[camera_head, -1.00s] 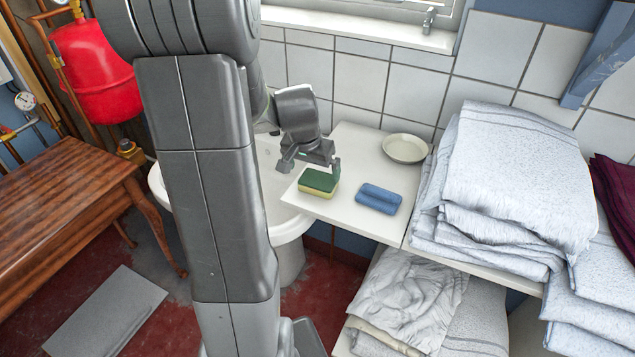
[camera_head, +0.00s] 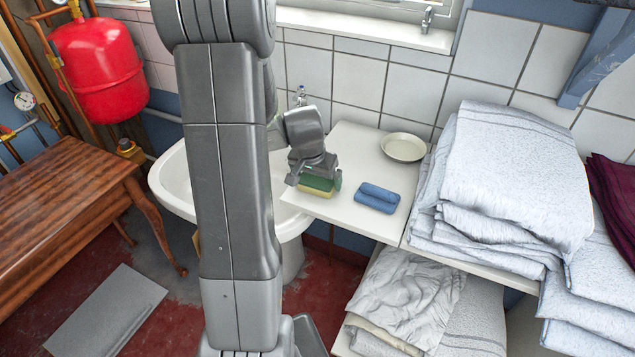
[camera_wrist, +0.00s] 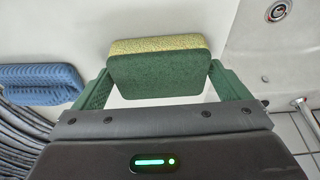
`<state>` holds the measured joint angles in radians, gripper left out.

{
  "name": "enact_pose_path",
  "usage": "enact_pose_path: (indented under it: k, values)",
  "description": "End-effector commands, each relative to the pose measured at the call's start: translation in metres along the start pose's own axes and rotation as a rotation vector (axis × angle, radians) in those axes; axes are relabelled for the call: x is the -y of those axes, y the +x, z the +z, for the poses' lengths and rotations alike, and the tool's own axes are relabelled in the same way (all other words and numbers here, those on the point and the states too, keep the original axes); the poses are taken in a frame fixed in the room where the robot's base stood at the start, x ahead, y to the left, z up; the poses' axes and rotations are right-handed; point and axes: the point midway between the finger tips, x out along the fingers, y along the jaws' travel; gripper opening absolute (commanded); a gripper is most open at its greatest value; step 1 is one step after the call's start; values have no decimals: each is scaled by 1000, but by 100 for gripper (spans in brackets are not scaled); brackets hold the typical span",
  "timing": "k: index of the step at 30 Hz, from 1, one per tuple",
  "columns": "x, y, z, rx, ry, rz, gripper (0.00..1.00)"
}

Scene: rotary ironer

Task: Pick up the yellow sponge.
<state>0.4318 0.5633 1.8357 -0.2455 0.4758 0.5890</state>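The yellow sponge (camera_head: 318,186) has a green top layer and lies flat on the white shelf (camera_head: 345,205) beside the basin. In the wrist view the sponge (camera_wrist: 160,68) sits between the two green fingers of my gripper (camera_wrist: 160,85), its green face toward the camera and its yellow side at the far edge. The fingers are open, one on each side. The right fingertip is close to the sponge's side; contact cannot be told. In the head view my gripper (camera_head: 314,178) is right over the sponge and hides part of it.
A blue sponge (camera_head: 377,197) lies just right of the yellow one and also shows in the wrist view (camera_wrist: 42,84). A pale dish (camera_head: 403,147) stands behind. Folded towels (camera_head: 510,180) are stacked at the right. A white basin (camera_head: 172,185) is at the left.

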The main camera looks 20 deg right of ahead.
Motion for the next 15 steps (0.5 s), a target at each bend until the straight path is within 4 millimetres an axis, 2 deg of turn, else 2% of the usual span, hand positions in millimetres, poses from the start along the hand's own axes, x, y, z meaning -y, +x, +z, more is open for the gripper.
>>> enact_pose_path:
  k: [1, 4, 15]
  values:
    - [0, 0, 0, 0, 0, 0, 84]
    - [0, 0, 0, 0, 0, 0, 65]
    - [0, -2, -1, -1, 1, 0, 64]
